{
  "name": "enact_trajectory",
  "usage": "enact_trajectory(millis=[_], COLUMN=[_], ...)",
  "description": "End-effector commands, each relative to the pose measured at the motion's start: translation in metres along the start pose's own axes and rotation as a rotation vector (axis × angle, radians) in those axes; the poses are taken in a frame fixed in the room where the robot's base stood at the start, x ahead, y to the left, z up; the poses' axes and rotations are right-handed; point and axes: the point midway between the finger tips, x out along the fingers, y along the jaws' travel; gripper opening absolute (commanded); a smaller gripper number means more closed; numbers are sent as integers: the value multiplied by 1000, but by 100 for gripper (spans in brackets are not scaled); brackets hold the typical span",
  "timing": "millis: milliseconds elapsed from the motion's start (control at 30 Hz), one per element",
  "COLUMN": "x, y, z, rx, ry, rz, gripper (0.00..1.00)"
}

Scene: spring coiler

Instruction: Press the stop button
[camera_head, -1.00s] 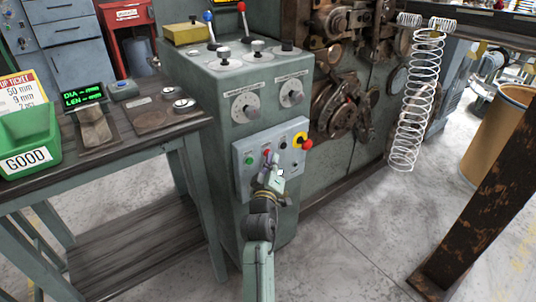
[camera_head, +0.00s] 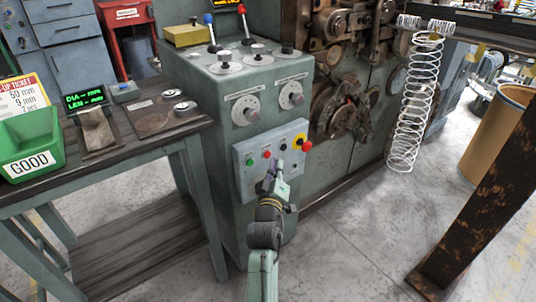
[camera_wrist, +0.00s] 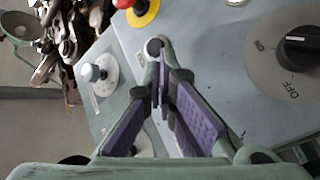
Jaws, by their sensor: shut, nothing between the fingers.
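The control panel (camera_head: 243,178) is a pale plate on the front of the green cabinet. It carries a green button (camera_head: 249,161), a small red button (camera_head: 266,154) and, at right, a red mushroom button (camera_head: 306,146) on a yellow disc. The mushroom button shows at the top of the wrist view (camera_wrist: 124,3). I cannot read which red one is labelled stop. My gripper (camera_head: 279,164) is shut and empty in front of the panel, right of and below the small red button. In the wrist view its fingertips (camera_wrist: 160,47) overlap a pale round knob (camera_wrist: 152,46); contact is unclear.
Dials (camera_head: 245,112) and levers (camera_head: 210,28) sit on the cabinet above the panel. A black OFF switch (camera_wrist: 300,47) is at right in the wrist view. A workbench with a green GOOD bin (camera_head: 30,145) stands left. A rusty post (camera_head: 480,215) stands right.

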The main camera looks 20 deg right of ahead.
Motion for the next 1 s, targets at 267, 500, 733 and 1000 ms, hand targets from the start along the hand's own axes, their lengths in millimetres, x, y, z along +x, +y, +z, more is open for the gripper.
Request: enact_trajectory(millis=[267,500,733,1000], x=[-20,-30,-30,-30], y=[18,23,22,22], z=[12,21,22,21], rx=[2,1,1,1], ry=[-3,-1,0,0], rz=[-2,1,1,1], gripper=[0,0,0,0])
